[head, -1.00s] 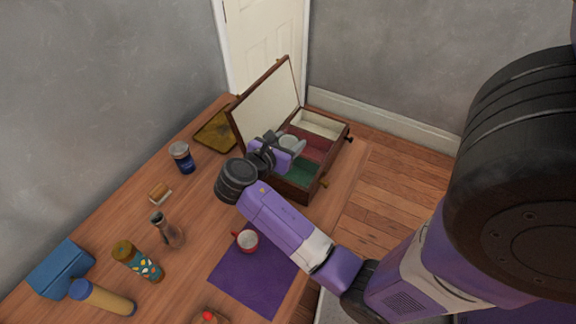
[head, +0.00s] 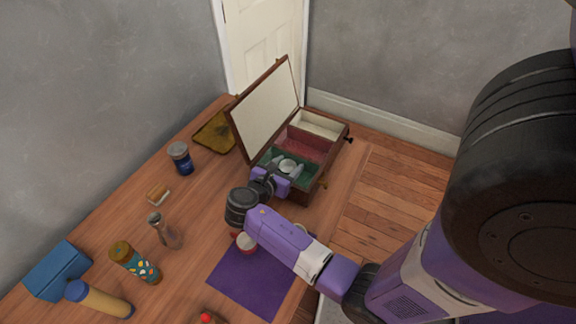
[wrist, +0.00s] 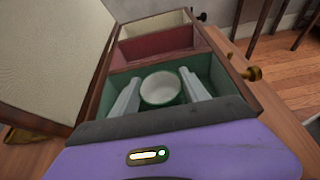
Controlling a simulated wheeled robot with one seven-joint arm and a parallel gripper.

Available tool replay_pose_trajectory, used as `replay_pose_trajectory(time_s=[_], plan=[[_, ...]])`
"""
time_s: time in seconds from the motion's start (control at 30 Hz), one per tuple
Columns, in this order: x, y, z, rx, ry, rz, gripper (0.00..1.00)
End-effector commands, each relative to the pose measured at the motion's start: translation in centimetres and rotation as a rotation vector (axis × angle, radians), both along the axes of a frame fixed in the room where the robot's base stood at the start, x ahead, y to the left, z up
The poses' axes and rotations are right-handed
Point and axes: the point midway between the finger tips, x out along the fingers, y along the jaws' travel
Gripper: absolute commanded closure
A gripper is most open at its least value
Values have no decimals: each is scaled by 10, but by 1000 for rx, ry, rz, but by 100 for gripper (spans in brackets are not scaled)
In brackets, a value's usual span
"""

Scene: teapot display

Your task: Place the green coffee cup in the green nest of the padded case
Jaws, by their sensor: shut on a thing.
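The padded case (head: 326,181) stands open, its lid tilted back to the left. It has a cream, a red and a green compartment. The green nest (head: 307,176) is nearest me and also shows in the wrist view (wrist: 210,67). My gripper (head: 288,166) is over this nest, shut on the green coffee cup (wrist: 161,88). The wrist view shows the cup upright between the two fingers, its pale inside and rim facing up. The cup appears within the nest's outline. Its underside is hidden, so I cannot tell whether it touches the nest floor.
The red nest (head: 304,145) and cream nest (head: 317,124) look empty. A red cup (head: 246,242) on a purple mat (head: 250,280) is partly behind my arm. A blue-labelled jar (head: 180,158), a carafe (head: 164,231) and a patterned bottle (head: 135,262) stand left.

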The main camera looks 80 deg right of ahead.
Motion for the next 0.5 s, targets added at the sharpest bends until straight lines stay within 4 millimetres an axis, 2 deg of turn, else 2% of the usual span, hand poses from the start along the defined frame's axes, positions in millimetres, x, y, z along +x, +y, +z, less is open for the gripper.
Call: replay_pose_trajectory(time_s=[0.5], plan=[[0,1,-15,6,0,2,88]])
